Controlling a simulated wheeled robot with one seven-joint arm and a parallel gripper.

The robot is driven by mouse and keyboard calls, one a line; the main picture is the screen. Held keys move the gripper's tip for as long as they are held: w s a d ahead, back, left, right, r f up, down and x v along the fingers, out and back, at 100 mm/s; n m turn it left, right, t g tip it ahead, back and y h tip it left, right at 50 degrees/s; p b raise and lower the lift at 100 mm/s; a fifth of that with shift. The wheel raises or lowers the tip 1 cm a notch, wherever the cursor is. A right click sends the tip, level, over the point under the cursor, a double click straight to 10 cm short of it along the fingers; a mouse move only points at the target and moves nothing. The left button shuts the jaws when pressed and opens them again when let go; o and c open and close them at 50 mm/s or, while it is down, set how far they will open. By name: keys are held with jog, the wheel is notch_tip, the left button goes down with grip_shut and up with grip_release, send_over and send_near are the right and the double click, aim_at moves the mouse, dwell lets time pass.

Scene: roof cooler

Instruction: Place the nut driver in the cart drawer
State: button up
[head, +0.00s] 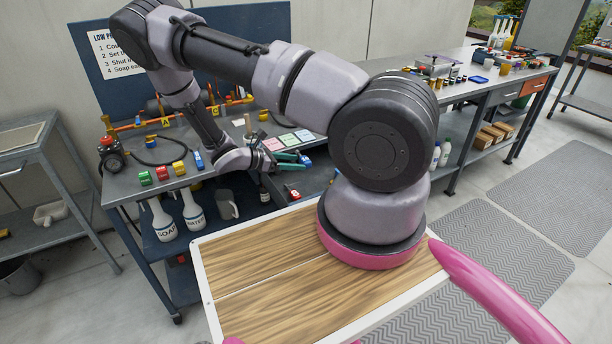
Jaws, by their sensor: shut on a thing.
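My gripper (266,161) is at the right part of the workbench in the head view, low over its front edge. It is shut on a small tool with a green handle (291,166), which I take to be the nut driver; its far end is hard to make out. A dark, open, drawer-like tray (318,176) lies just right of and below the gripper, partly hidden by my arm. I cannot tell whether the tool is inside it or above it. A red block marked 8 (293,191) shows near it.
Coloured blocks (162,173) and a pipe rig (150,122) stand on the workbench left of the gripper. Spray bottles (192,211) are on the shelf below. A second bench with an orange drawer front (534,86) stands at the right. Open floor with grey mats (548,190) lies at the right.

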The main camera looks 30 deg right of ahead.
notch_tip(320, 180, down, 8)
jog(key=shift+f, duration=0.15)
dwell(0.3)
jog(key=shift+f, duration=0.6)
jog(key=o, duration=1.4)
